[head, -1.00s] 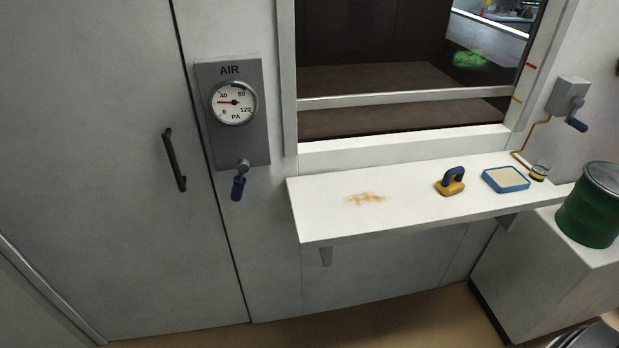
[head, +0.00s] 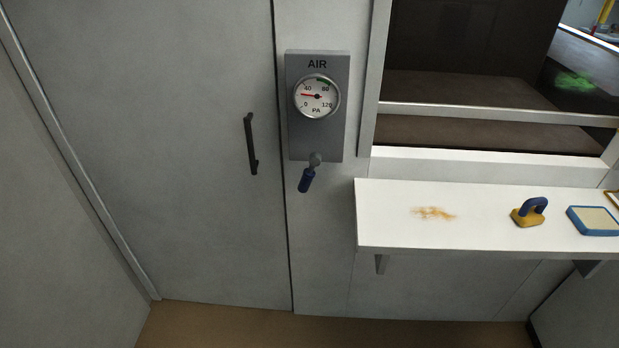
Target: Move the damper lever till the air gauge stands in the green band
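The air gauge (head: 317,96) is a round white dial on a grey wall panel (head: 333,143) marked AIR. Its red needle points left, a little below the 40 mark. A green band (head: 325,80) shows at the top of the dial, near 80. Neither of my grippers is in view.
A grey door with a dark handle (head: 251,144) is left of the panel. A white shelf (head: 390,225) juts out at right, bearing a brown powder stain (head: 434,213), a yellow-and-blue handled tool (head: 529,212) and a blue-rimmed pad (head: 594,220). The wall below the lever is clear.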

